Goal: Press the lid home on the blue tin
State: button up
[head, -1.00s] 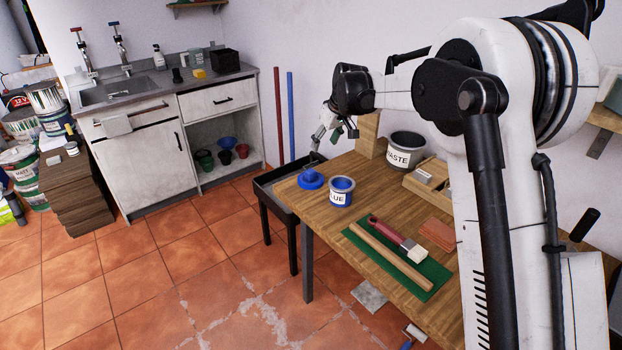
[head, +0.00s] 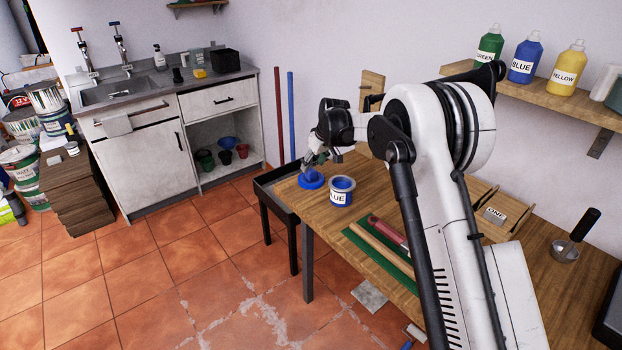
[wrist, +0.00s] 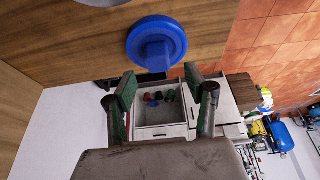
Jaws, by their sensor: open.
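The blue tin (head: 341,197) stands upright and open on the wooden table near its left end, with blue paint showing inside its rim. The blue lid (head: 311,180) lies on the table just left of the tin, apart from it. The lid has a raised knob and shows large in the wrist view (wrist: 157,44). My gripper (head: 312,162) is just above the lid in the head view. In the wrist view my gripper (wrist: 163,92) has its two green-padded fingers spread, with nothing between them. Whether a finger touches the lid I cannot tell.
A green mat (head: 372,248) with a wooden stick (head: 381,250) and a red-handled tool lies right of the tin. A wooden tray (head: 500,208) is farther right. A dark tray stand (head: 268,186) adjoins the table's left end. My arm hides part of the table.

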aim_at(311, 170)
jog(key=x, duration=0.5)
jog(key=shift+d+f, duration=0.1)
jog(key=shift+d, duration=0.1)
jog(key=c, duration=1)
jog(key=shift+c, duration=0.2)
jog(key=shift+r, duration=0.55)
jog(key=r, duration=0.3)
jog(key=shift+s+a+r, duration=0.25)
jog(key=shift+s+r, duration=0.1)
jog(key=shift+s, duration=0.05)
jog(key=s+a+r, duration=0.5)
jog(key=s+r, duration=0.1)
jog(key=s, duration=0.3)
jog(key=shift+s+a+r, duration=0.15)
jog(key=shift+s, duration=0.05)
